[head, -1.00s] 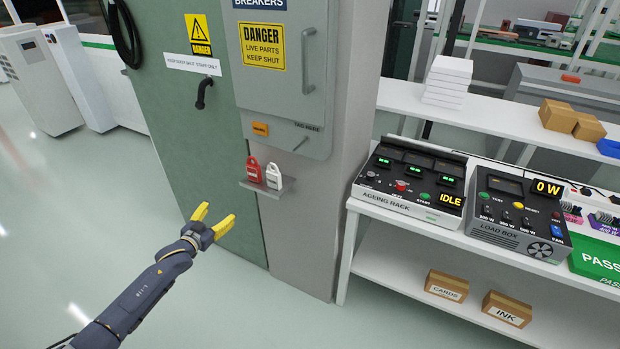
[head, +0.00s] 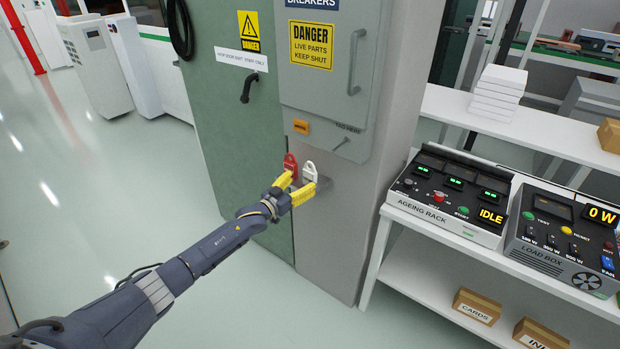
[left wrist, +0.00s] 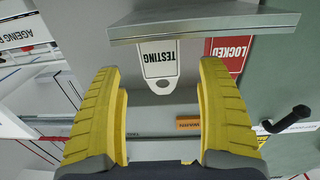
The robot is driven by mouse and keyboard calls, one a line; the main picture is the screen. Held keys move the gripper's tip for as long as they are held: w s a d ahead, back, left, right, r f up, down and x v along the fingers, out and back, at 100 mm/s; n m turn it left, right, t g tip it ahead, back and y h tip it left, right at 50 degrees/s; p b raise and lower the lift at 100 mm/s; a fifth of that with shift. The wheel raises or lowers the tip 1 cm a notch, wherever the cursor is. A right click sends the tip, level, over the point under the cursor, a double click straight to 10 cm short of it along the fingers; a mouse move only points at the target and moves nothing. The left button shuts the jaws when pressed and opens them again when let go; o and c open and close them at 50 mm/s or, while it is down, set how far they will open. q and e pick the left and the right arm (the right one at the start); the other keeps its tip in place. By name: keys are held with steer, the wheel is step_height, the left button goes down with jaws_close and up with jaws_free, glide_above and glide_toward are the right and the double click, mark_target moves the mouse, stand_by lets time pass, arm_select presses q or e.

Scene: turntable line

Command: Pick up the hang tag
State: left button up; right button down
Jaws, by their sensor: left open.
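The white hang tag (head: 310,171) stands on the small grey ledge (left wrist: 205,26) of the cabinet. In the left wrist view, which is upside down, the tag (left wrist: 158,60) reads TESTING and has a hole at its rounded end. A red LOCKED tag (head: 290,163) stands beside it, and it also shows in the left wrist view (left wrist: 228,52). My left gripper (head: 296,186) is open, with yellow fingers in front of the ledge. The white tag lines up with the gap between the fingertips, not visibly touched. My right gripper is out of view.
The grey breaker box (head: 334,100) with its handle is above the ledge, and a black door handle (head: 248,87) is to the left. A white bench (head: 400,214) with the ageing rack (head: 448,195) stands to the right. The floor at left is clear.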

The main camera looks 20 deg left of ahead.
mark_target(308, 177)
arm_select(q)
steer(key=shift+x, duration=2.75)
steer(key=c, duration=1.2)
